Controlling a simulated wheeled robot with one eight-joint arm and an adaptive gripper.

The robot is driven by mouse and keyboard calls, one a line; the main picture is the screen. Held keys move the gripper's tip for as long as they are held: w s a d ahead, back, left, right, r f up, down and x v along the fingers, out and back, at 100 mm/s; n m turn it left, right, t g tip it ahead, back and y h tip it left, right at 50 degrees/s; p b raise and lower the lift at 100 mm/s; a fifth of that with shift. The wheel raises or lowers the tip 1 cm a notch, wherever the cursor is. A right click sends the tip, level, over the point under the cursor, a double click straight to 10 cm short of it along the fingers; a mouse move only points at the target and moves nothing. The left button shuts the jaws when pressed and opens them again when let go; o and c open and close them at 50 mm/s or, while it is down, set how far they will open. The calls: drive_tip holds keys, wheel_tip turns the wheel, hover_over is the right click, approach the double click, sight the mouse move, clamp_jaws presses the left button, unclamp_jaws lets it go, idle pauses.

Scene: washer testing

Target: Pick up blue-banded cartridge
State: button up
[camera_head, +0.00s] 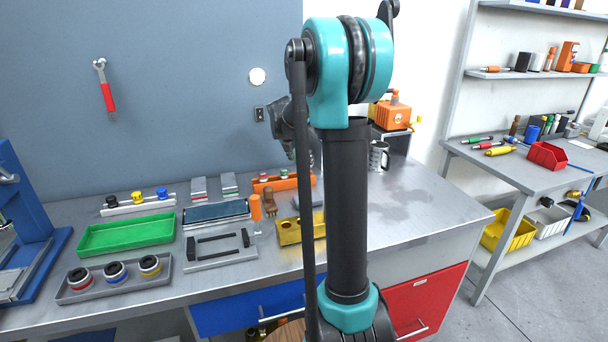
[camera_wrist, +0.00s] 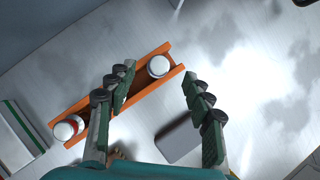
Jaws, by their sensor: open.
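A round piece with a blue band and a dark top (camera_head: 114,272) stands in the grey tray (camera_head: 70,298) at the front left, between a red-banded one (camera_head: 79,278) and a yellow-banded one (camera_head: 150,265). My gripper (camera_wrist: 157,80) is open and empty. It is above the back of the bench, over an orange holder (camera_wrist: 155,82) with two white-topped cylinders. One cylinder (camera_wrist: 158,66) shows between and beyond the fingertips; its band colour is not visible. The other (camera_wrist: 66,128) has a red band and is left of the fingers. My arm partly hides the gripper in the head view.
A green tray (camera_head: 126,235), a grey fixture with black bars (camera_head: 220,262), an orange-capped bottle (camera_head: 256,212) and a yellow block (camera_head: 290,233) crowd the bench. A grey block (camera_wrist: 180,138) lies below the fingers in the wrist view.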

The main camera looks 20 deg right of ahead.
sight(304, 166)
drive_tip(key=x, duration=0.5)
drive_tip(key=shift+w+f, duration=0.1)
clamp_jaws()
